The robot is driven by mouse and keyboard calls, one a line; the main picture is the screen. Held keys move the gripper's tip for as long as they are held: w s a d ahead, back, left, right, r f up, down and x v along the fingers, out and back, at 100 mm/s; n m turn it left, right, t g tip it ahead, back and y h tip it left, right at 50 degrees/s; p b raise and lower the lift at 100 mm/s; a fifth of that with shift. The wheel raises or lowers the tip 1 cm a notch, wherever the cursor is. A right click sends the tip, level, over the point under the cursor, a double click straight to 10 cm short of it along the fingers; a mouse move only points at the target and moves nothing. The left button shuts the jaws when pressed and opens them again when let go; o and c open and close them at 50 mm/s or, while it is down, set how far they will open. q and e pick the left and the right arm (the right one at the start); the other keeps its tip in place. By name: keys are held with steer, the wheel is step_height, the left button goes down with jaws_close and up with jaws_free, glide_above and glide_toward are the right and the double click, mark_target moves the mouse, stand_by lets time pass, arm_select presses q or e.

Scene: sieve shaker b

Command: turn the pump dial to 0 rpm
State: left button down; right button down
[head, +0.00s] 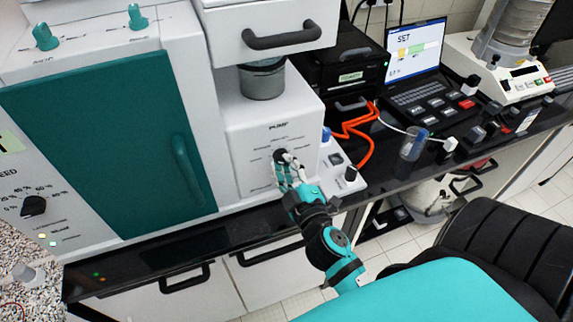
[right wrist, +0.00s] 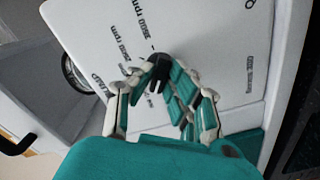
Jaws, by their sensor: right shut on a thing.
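The pump (head: 262,130) is a white box with a printed front panel, below a drawer unit. Its black dial (head: 281,155) sits on that panel, partly covered by my fingers. My right gripper (head: 287,168) reaches up to the panel and is shut on the dial. In the right wrist view the dial (right wrist: 157,70) shows between the fingertips of my right gripper (right wrist: 163,78). Rpm labels are printed around it, and some are hidden by the fingers. I cannot tell which mark the dial points at. My left gripper is not in view.
A teal-doored cabinet (head: 110,130) stands left of the pump. To the right are orange tubing (head: 366,135), a clear cylinder (head: 413,145) and a laptop (head: 415,55). The black counter edge (head: 180,248) runs in front; its strip before the cabinet is clear.

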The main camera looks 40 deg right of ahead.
steer(key=n, duration=0.3)
steer(key=shift+r+n, duration=0.1)
steer(key=shift+n, duration=0.3)
steer(key=shift+n+p, duration=0.3)
steer(key=shift+n, duration=1.4)
steer(key=c, duration=1.3)
jaws_free()
